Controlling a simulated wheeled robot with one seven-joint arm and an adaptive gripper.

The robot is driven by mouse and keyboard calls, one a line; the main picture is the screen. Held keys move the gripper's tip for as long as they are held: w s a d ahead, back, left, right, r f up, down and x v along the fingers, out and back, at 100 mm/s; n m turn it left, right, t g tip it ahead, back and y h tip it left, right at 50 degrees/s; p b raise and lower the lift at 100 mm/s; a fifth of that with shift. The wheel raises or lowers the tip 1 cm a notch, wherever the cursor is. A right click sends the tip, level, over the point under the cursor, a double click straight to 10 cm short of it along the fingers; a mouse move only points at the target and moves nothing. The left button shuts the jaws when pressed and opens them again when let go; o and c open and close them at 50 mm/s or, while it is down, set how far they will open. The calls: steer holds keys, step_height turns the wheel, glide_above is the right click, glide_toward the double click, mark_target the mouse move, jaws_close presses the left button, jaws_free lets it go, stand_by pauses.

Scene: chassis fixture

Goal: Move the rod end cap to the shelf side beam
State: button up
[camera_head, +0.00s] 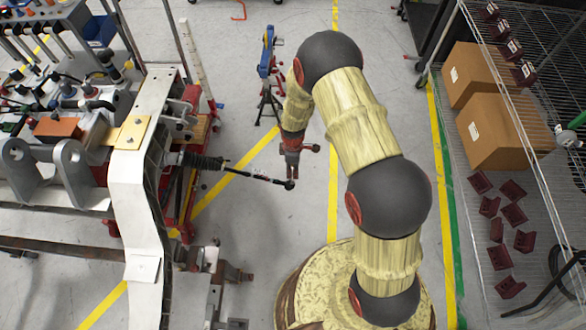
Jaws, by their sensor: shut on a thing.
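A thin black tie rod (250,176) sticks out to the right from the chassis fixture, with a ribbed black boot at its inner end. The dark rod end cap (290,185) is at its right tip. My gripper (293,177) points down at this tip and is shut on the cap. The fingers partly hide the cap, and the contact is too small to see clearly. The wire shelf (464,110) stands at the right, well apart from my gripper. Its side beam (437,50) is a thin metal upright on the shelf's left side.
Cardboard boxes (490,145) and several maroon brackets (513,213) sit on the shelf. A long white chassis beam (130,200) stands left of the rod. A small black stand with a blue part (266,65) is behind my arm. Floor between my arm and the shelf is clear.

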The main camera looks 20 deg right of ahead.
steer(key=shift+r+p, duration=1.15)
steer(key=shift+r, duration=1)
